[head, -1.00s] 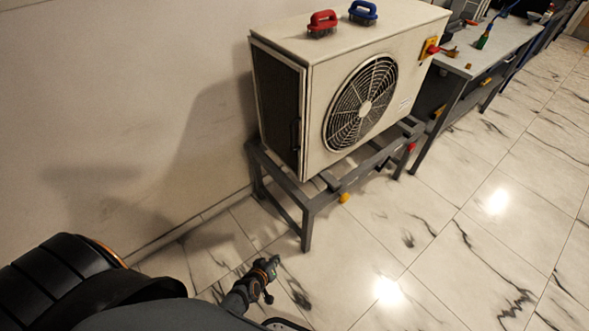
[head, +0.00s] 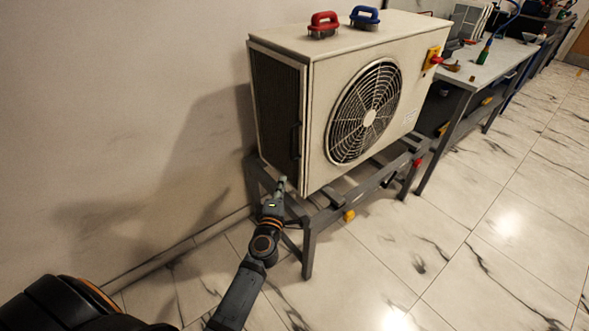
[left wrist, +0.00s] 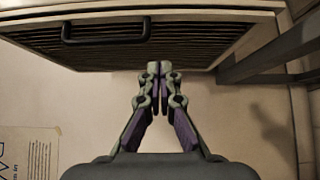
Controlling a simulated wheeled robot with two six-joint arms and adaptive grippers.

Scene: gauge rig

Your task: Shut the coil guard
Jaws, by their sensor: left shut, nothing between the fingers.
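The coil guard (head: 275,108) is a dark slatted panel in a pale frame with a black bar handle, on the left end of the cream fan unit (head: 318,130). I cannot tell how wide any gap at its edge is. In the left wrist view the guard (left wrist: 185,52) spans the top, its handle (left wrist: 106,31) left of centre. My left gripper (head: 281,182) is shut and empty near the guard's lower edge; its fingertips (left wrist: 153,66) overlap that panel in the wrist view. I cannot tell whether they touch. My right gripper is out of view.
The unit stands on a grey metal frame (head: 309,245) by a pale wall. A red brush (head: 323,25) and a blue brush (head: 364,18) sit on top. A workbench (head: 487,70) stands behind to the right. Marble floor in front is clear.

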